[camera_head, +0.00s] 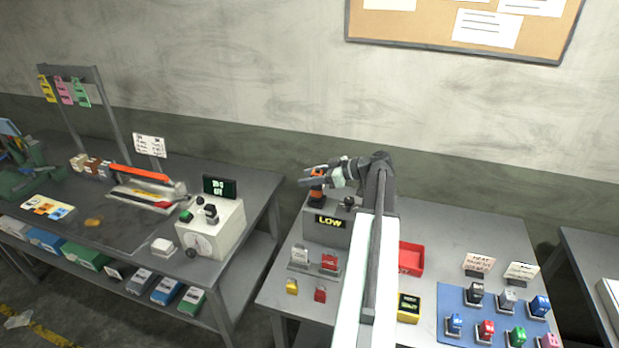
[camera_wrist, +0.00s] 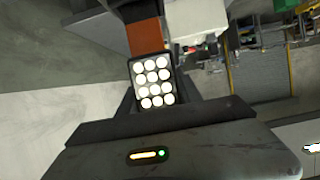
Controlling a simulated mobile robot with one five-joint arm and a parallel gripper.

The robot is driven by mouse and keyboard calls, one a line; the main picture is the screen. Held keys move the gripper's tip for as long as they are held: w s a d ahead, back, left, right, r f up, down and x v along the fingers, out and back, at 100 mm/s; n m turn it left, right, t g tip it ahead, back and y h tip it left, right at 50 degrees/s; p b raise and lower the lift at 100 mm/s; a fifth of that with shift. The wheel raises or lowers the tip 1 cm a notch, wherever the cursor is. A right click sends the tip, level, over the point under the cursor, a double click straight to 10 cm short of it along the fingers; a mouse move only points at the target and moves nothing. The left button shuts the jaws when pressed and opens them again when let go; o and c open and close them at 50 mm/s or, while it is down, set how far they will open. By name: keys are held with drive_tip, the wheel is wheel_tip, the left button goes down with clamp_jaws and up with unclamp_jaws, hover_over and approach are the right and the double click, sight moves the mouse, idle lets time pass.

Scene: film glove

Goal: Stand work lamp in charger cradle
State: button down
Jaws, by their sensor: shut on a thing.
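The work lamp (camera_head: 317,186) has an orange body and is gripped upright just above the grey box with a lit LOW display (camera_head: 330,222), which looks like the charger cradle. In the wrist view the lamp's panel of several round white lights (camera_wrist: 153,82) faces the camera, with its orange part (camera_wrist: 144,36) beyond it. My gripper (camera_head: 318,180) is shut on the lamp from the right side. Whether the lamp's foot touches the box or sits in a slot is hidden.
A dark knob (camera_head: 348,202) stands on the box's right top, close to my gripper. A red tray (camera_head: 411,258) and a blue mat (camera_head: 470,325) with several small blocks lie to the right. Left across a gap is a white console (camera_head: 212,228) on another table.

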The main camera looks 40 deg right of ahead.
drive_tip(key=c, duration=0.7)
unclamp_jaws()
drive_tip(key=p+v, duration=0.3)
drive_tip(key=v, duration=0.5)
